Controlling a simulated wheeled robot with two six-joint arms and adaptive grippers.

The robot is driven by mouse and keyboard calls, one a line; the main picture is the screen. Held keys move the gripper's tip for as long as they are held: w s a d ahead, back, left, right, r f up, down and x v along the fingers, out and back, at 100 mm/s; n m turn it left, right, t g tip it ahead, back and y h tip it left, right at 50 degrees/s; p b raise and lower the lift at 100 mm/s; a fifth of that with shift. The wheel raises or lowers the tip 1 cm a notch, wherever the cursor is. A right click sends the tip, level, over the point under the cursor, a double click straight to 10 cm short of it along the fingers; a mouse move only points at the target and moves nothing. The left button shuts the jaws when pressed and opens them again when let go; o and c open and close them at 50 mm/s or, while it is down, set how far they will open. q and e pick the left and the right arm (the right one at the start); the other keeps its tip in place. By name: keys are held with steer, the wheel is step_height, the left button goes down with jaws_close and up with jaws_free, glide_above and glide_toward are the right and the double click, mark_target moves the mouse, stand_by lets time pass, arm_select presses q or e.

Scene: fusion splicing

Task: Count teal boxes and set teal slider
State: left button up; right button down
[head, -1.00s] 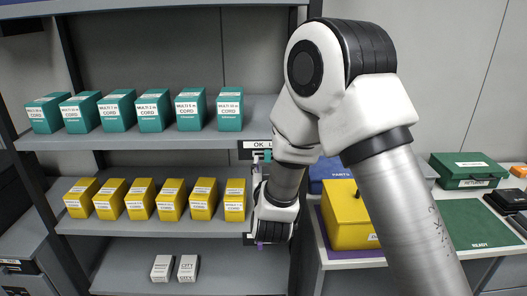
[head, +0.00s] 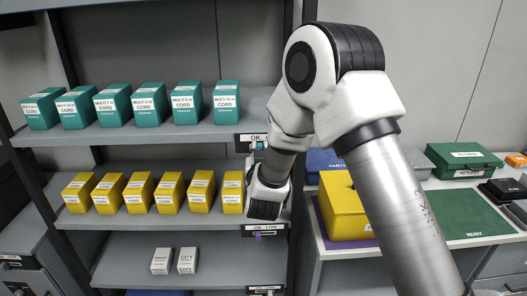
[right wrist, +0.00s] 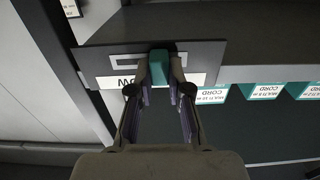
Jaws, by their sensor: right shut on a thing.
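Several teal boxes (head: 132,106) labelled CORD stand in a row on the upper shelf. A dark plate (head: 251,138) marked OK and LOW is on that shelf's front edge at the right end; it shows upside down in the right wrist view (right wrist: 104,58). The small teal slider (right wrist: 158,66) is on this plate, near its middle. My right gripper (right wrist: 159,88) is shut on the teal slider. In the head view the right gripper (head: 254,163) reaches up to the plate, and its wrist covers part of the shelf post. My left gripper is not in view.
Several yellow boxes (head: 139,193) stand on the middle shelf, with a purple slider (head: 258,237) below its edge. Two white boxes (head: 186,261) are on the lower shelf. A yellow case (head: 338,209), green case (head: 464,160) and green READY mat (head: 462,216) are on the right table.

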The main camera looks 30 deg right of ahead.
steer(key=shift+w+a, duration=0.35)
steer(key=shift+a, duration=0.2)
steer(key=c, duration=1.4)
jaws_free()
steer(key=shift+c, duration=0.2)
steer(key=o, duration=0.4)
steer(key=shift+c, duration=0.2)
steer(key=v, duration=1.2)
steer(key=shift+a, duration=0.2)
steer(key=shift+w, duration=0.1)
